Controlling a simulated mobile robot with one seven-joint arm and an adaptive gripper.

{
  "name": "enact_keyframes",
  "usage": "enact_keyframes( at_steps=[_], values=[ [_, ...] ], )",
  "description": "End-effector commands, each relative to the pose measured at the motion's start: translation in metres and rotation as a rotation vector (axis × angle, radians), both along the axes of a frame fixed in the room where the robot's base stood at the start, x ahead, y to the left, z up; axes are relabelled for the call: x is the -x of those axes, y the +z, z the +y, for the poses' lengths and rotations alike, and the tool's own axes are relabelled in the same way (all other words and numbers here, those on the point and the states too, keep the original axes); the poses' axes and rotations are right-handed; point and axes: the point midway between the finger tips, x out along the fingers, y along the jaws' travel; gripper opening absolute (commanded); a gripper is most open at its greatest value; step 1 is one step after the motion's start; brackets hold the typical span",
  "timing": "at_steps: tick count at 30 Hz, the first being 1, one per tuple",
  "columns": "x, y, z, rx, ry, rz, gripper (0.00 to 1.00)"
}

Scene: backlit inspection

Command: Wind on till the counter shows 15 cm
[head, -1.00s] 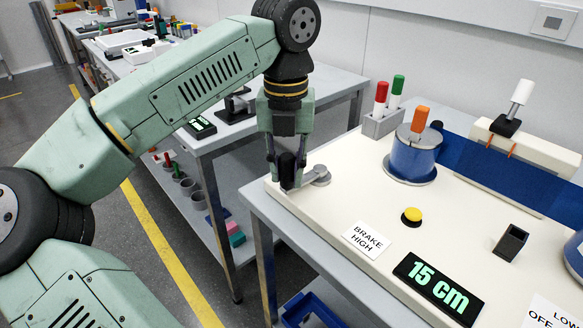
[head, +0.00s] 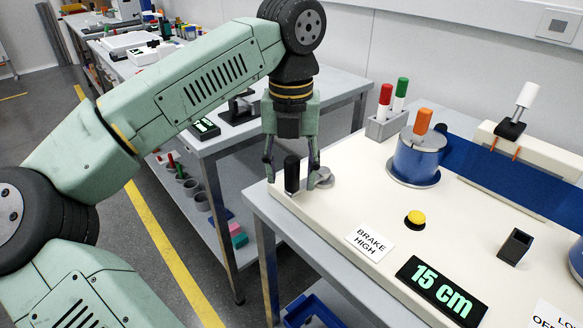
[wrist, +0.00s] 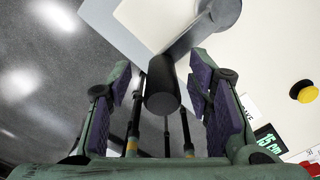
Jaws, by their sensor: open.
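The counter (head: 437,288) on the cream bench unit reads 15 cm in green digits; part of it also shows in the wrist view (wrist: 270,140). The crank's black handle (head: 291,174) stands upright at the unit's near left corner, joined to a grey hub (head: 322,177). My gripper (head: 291,172) is open around the black handle, with a finger on either side. In the wrist view the handle (wrist: 162,88) lies between the spread purple-padded fingers (wrist: 165,95), with gaps on both sides. A blue reel (head: 416,158) with an orange-topped peg carries the blue band (head: 500,170).
Red and green markers stand in a grey holder (head: 388,125).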

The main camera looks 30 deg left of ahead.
Motion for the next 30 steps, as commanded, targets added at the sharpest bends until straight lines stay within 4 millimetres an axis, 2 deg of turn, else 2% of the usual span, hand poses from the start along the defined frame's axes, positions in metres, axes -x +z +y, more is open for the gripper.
enact_keyframes(
  at_steps=[5, 24, 30],
  values=[
    [0.000, 0.009, 0.000, 0.000, 0.000, 0.000, 0.47],
    [0.000, 0.074, 0.000, 0.000, 0.001, 0.000, 0.47],
    [0.000, 0.081, 0.000, 0.000, 0.000, 0.000, 0.47]
  ],
)
